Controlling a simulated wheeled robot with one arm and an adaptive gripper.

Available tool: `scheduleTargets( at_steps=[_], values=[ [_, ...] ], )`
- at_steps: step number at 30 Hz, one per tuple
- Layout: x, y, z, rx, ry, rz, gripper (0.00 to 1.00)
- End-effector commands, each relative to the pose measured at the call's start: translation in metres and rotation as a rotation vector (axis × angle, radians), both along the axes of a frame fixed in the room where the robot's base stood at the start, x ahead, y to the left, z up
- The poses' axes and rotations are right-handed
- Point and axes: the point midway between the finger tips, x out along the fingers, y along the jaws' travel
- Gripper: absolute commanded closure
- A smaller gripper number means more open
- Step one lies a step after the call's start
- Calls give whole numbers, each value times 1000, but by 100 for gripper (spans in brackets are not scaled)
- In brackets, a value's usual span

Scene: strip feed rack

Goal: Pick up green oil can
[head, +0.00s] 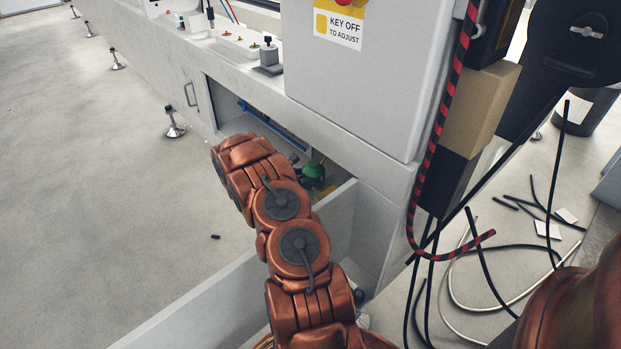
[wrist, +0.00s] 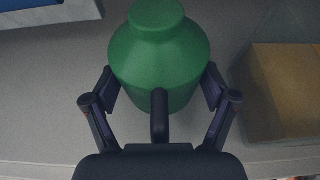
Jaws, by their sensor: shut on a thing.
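The green oil can (wrist: 160,55) fills the middle of the wrist view, with a rounded shoulder and a cap on top. My gripper (wrist: 160,92) is shut on it, with a finger pressed to each side of its body. In the head view the green can (head: 313,170) shows in the low opening of the white machine, just past the end of my copper-coloured arm. My arm hides part of the can and the gripper in that view.
A brown box (wrist: 285,90) stands close to the right of the can. A blue item (wrist: 40,4) lies at the upper left. A white panel (head: 215,300) borders the opening in front. Cables (head: 480,270) lie on the floor to the right. The left floor is mostly clear.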

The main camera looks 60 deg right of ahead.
Motion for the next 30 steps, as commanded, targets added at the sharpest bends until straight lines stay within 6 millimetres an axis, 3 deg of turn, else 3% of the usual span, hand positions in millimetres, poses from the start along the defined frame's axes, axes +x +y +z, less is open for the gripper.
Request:
scheduleTargets(
  at_steps=[8, 18, 26, 30],
  values=[
    [1, 0, 32, -3, -2, 0, 71],
    [0, 0, 90, -2, -2, 0, 71],
    [0, 0, 99, -1, 0, 0, 71],
    [5, 14, 95, -1, 2, -6, 71]
  ],
)
